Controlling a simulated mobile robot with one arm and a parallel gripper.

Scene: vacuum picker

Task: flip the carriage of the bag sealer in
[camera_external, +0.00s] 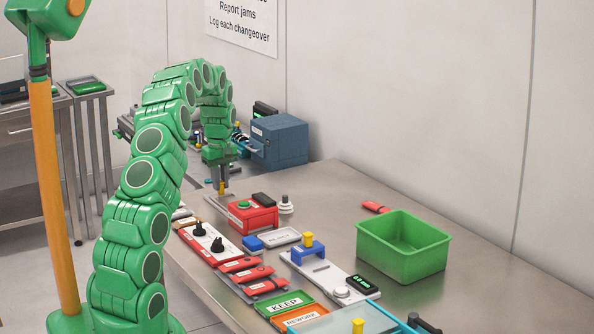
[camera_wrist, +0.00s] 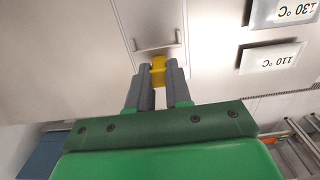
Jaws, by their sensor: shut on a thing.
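My gripper (camera_external: 222,188) reaches down at the far left part of the bench. In the wrist view its two grey fingers (camera_wrist: 158,75) are shut on a small yellow piece (camera_wrist: 158,66). The yellow piece also shows below the fingers in the external view (camera_external: 221,187). Just beyond it in the wrist view is a thin pale bracket (camera_wrist: 158,47) on a light surface. I cannot tell for certain which part is the sealer's carriage; my arm and gripper hide much of that area.
Temperature labels (camera_wrist: 268,58) lie at the right in the wrist view. A blue box (camera_external: 280,142) stands behind my gripper. A red unit with a green button (camera_external: 252,215), a blue-bridged white device (camera_external: 325,270) and a green bin (camera_external: 403,262) stand nearer. Bare bench lies along the wall.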

